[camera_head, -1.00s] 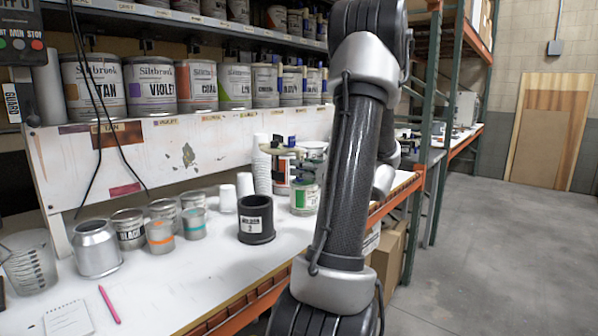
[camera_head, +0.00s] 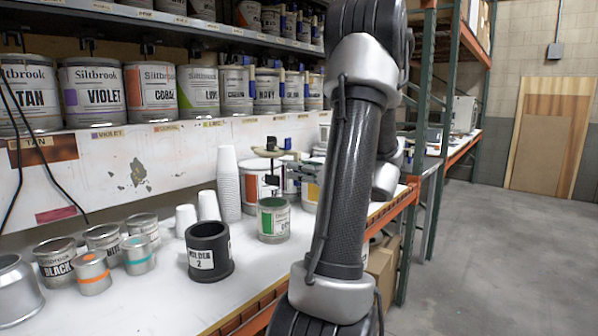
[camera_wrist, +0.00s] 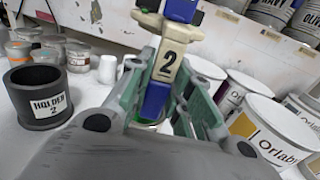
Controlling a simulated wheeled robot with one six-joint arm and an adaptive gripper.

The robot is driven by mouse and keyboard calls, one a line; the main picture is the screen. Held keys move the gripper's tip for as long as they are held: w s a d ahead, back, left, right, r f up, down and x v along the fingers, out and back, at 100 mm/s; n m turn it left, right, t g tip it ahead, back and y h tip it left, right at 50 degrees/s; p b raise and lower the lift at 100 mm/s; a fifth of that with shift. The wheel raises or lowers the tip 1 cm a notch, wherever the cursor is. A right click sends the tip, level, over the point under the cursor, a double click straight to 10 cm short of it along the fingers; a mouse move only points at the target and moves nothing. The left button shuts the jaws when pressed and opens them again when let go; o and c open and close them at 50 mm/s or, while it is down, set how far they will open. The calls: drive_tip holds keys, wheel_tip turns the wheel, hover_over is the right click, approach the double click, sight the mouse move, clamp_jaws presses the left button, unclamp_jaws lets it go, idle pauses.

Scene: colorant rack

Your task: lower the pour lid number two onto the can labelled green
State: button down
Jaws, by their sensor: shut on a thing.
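The pour lid number two (camera_wrist: 168,65) has a beige and blue handle part marked "2", seen in the wrist view. My gripper (camera_wrist: 165,92) is shut on it, a green-grey finger on each side. In the head view my gripper (camera_head: 298,165) holds the lid (camera_head: 268,152) up, above and apart from the can labelled green. That green can (camera_head: 273,227) stands upright on the bench, its top showing green. In the wrist view only a sliver of green shows below the lid; most of the can is hidden by the gripper.
A black holder marked 2 (camera_head: 208,258) stands empty, front left of the green can. A stack of white cups (camera_head: 229,185) and other cans stand close behind. Small cans (camera_head: 92,272) are at left. A shelf of large cans (camera_head: 92,92) hangs above the bench.

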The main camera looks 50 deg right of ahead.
drive_tip(key=shift+f, duration=7.35)
drive_tip(key=shift+f, duration=0.6)
drive_tip(key=c, duration=1.2)
unclamp_jaws()
drive_tip(key=v, duration=1.2)
drive_tip(key=shift+f, duration=0.1)
